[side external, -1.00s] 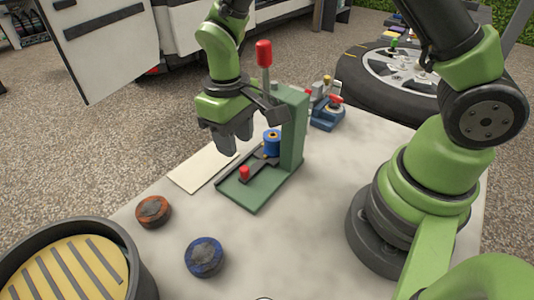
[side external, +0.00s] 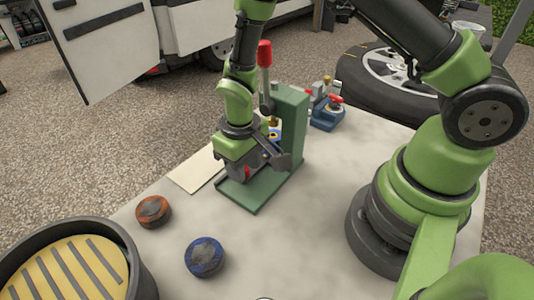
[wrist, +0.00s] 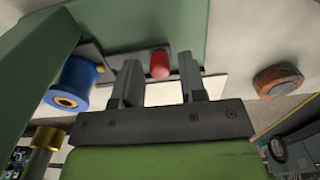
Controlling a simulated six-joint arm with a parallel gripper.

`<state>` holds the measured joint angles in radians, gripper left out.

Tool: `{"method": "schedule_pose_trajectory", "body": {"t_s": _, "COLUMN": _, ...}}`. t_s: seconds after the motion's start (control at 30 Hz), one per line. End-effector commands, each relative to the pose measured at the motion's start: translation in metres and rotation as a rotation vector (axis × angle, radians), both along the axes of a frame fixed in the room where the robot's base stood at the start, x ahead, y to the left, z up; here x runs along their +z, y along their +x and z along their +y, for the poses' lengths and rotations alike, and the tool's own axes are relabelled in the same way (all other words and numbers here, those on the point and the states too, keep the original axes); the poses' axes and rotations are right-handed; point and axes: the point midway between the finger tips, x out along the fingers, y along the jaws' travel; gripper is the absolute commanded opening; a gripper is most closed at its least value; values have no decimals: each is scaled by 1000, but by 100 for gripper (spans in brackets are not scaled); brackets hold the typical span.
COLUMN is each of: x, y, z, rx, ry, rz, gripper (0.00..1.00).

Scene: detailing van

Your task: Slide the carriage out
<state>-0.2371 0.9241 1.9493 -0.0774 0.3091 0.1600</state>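A green press (side external: 290,125) with a red-topped lever (side external: 264,54) stands on the table. On its base is a dark sliding carriage (wrist: 94,54) with a red knob (side external: 247,172) at its outer end and a blue cylinder with a brass centre (wrist: 73,84) nearer the column. My gripper (side external: 240,178) is low over the outer end of the base and hides most of the carriage. In the wrist view, its two fingers stand apart with the red knob (wrist: 160,65) between them. Gaps show on both sides of the knob.
An orange-brown puck (side external: 153,212) and a blue puck (side external: 205,257) lie in front of the press. A dark round bin with a yellow striped pad (side external: 75,270) is at lower left. A pale sheet (side external: 195,170) lies left of the press, and a small blue device (side external: 327,117) behind it.

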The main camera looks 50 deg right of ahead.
Motion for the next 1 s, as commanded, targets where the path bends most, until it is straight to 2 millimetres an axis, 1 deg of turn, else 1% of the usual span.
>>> {"method": "schedule_pose_trajectory", "body": {"t_s": 0.27, "x": -1, "y": 0, "z": 0, "rx": 0, "ry": 0, "rz": 0, "gripper": 38}}
{"method": "schedule_pose_trajectory", "body": {"t_s": 0.3, "x": -1, "y": 0, "z": 0, "rx": 0, "ry": 0, "rz": 0, "gripper": 29}}
{"method": "schedule_pose_trajectory", "body": {"t_s": 0.37, "x": -1, "y": 0, "z": 0, "rx": 0, "ry": 0, "rz": 0, "gripper": 15}}
{"method": "schedule_pose_trajectory", "body": {"t_s": 0.4, "x": -1, "y": 0, "z": 0, "rx": 0, "ry": 0, "rz": 0, "gripper": 6}}
{"method": "schedule_pose_trajectory", "body": {"t_s": 0.43, "x": -1, "y": 0, "z": 0, "rx": 0, "ry": 0, "rz": 0, "gripper": 4}}
{"method": "schedule_pose_trajectory", "body": {"t_s": 0.67, "x": -1, "y": 0, "z": 3, "rx": 1, "ry": 0, "rz": 1, "gripper": 4}}
{"method": "schedule_pose_trajectory", "body": {"t_s": 1.0, "x": -1, "y": 0, "z": 18, "rx": 3, "ry": 0, "rz": 1, "gripper": 4}}
